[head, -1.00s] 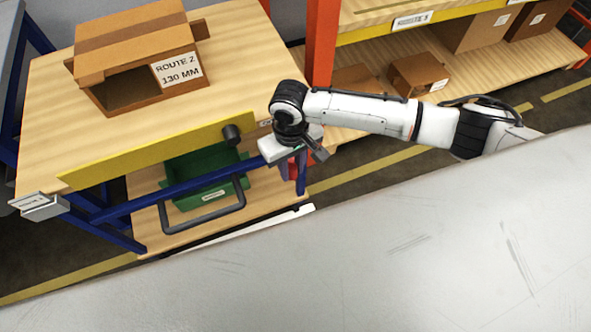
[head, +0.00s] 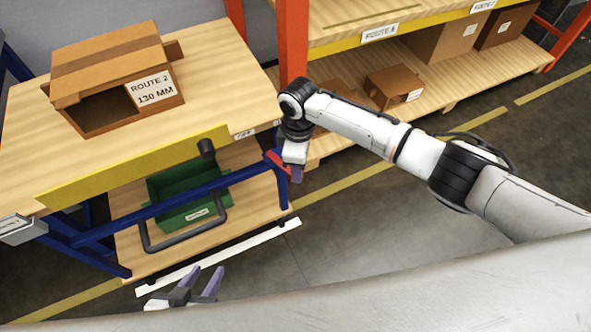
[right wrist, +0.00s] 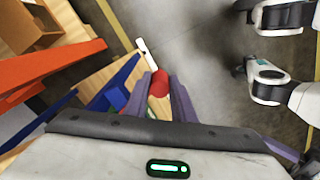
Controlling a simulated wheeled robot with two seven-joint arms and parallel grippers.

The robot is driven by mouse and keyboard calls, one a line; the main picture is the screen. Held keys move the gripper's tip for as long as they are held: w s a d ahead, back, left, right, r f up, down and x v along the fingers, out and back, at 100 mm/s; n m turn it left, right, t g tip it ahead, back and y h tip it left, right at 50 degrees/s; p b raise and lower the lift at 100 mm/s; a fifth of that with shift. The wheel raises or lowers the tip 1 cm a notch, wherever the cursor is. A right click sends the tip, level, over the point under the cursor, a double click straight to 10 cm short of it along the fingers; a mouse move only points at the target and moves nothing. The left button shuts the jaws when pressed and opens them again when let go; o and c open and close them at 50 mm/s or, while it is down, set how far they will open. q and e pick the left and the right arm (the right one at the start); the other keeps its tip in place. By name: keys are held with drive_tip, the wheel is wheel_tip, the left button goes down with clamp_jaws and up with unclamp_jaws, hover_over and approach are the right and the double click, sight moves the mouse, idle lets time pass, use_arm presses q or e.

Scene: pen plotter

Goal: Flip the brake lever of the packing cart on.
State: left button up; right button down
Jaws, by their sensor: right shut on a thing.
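The packing cart (head: 222,60) has a wooden top, a yellow front strip and a blue frame. Its red brake lever (head: 276,157) is at the cart's near right corner, by the blue leg, partly hidden by my right gripper. My right gripper (head: 288,166) is shut on this lever. In the right wrist view the lever's round red end (right wrist: 160,83) sits between the two purple fingers. The lever's pivot and exact angle are hard to make out. My left gripper (head: 204,274) is open and empty at the lower left, in front of the cart.
An open cardboard box (head: 105,65) stands on the cart top. A green bin (head: 190,190) sits on the lower shelf behind a dark handle bar (head: 190,238). A rack with orange posts (head: 292,50) and boxes stands behind on the right. The floor right of the cart is clear.

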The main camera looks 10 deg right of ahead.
drive_tip(key=shift+w+d+n, duration=0.4)
drive_tip(key=shift+w+n, duration=0.1)
drive_tip(key=shift+n, duration=0.3)
drive_tip(key=c, duration=1.5)
unclamp_jaws()
drive_tip(key=shift+d, duration=0.1)
wheel_tip(320, 180, up, 10)
drive_tip(key=shift+r+p, duration=0.2)
drive_tip(key=shift+p, duration=0.2)
